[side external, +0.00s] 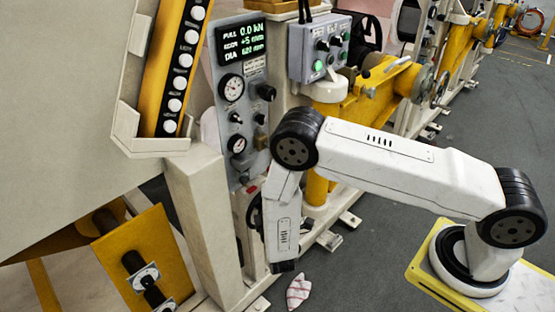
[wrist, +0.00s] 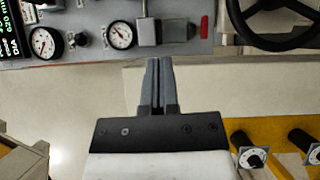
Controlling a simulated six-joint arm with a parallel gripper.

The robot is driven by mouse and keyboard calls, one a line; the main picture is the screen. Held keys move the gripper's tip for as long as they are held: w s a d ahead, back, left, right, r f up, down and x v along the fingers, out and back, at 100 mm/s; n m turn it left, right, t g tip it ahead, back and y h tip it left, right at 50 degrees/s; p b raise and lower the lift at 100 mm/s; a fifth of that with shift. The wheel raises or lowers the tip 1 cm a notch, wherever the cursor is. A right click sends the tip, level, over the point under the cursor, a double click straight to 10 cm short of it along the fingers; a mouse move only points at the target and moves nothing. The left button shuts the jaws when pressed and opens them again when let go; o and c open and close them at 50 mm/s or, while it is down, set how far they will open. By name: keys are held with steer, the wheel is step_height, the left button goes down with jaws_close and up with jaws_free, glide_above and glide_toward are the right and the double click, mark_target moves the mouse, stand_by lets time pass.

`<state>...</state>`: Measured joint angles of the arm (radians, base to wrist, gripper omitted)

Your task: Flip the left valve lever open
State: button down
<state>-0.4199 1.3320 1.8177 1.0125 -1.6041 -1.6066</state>
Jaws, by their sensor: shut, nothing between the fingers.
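My gripper (wrist: 159,65) points up the picture in the wrist view, its two dark fingers together with nothing between them. Its tips lie just below the lower edge of the grey control panel (wrist: 185,48). Above the tips, a dark upright piece stands by a grey metal block (wrist: 171,29). A small red piece (wrist: 204,27) sits to the right of the block. I cannot tell which of these, if any, is the left valve lever, or its position.
The panel carries a large gauge (wrist: 45,42), a smaller gauge (wrist: 121,35) and a black knob (wrist: 82,38). A black handwheel (wrist: 280,22) is at upper right. Yellow machinery (wrist: 275,135) lies lower right. A green-button box (side external: 318,48) stands above my arm. A striped cloth (side external: 298,291) lies on the floor.

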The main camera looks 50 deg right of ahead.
steer(key=shift+f, duration=1.75)
steer(key=shift+w, duration=0.1)
steer(key=s+d+x, duration=0.1)
steer(key=d+x, duration=0.1)
steer(key=x, duration=1)
steer(key=shift+d, duration=0.4)
steer(key=shift+s+r, duration=0.1)
steer(key=shift+r, duration=0.05)
steer(key=shift+d, duration=0.1)
